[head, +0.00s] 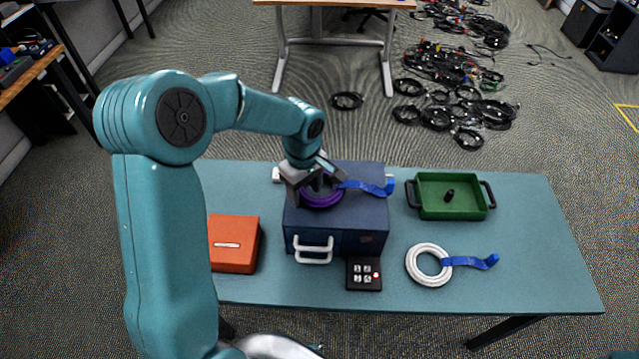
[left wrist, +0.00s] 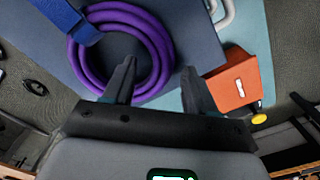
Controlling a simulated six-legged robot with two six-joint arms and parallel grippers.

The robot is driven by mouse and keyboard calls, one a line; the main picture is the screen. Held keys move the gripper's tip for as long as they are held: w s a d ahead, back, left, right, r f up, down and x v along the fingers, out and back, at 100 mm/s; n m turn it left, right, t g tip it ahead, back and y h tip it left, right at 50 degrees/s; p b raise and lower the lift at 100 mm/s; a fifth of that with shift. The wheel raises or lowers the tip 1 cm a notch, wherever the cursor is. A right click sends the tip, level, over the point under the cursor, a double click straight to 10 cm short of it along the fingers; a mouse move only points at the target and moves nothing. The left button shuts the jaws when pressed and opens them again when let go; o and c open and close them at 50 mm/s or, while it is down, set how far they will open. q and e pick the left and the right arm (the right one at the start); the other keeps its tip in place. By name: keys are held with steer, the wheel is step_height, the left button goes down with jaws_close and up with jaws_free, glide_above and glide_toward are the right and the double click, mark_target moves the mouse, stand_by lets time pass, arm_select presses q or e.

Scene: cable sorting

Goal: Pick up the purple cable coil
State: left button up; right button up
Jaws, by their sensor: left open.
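The purple cable coil (head: 322,203) lies on top of the dark blue box (head: 362,212), with a blue strap (head: 370,187) reaching right from it. In the left wrist view the purple coil (left wrist: 163,48) fills the upper left, with its blue strap (left wrist: 66,18) at the corner. My left gripper (head: 308,190) is over the coil's left side and hides part of it. It is open; in the left wrist view its fingers (left wrist: 160,78) appear on either side of the ring's near right edge. I cannot tell whether they touch it. My right gripper is out of view.
A white coil (head: 412,262) with a blue strap, a green tray (head: 452,211) holding a small black piece, an orange-red case (head: 233,245) and a black button box (head: 364,274) are on the teal table (head: 520,270). The box has white handles (head: 313,250) in front.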

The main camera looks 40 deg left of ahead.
arm_select(q)
steer(key=shift+w+a+f, duration=0.1)
steer(key=shift+f, duration=0.5)
steer(key=shift+s+r, duration=0.15)
steer(key=shift+s, duration=0.1)
steer(key=shift+c, duration=0.7)
steer(key=shift+w, duration=0.1)
jaws_close()
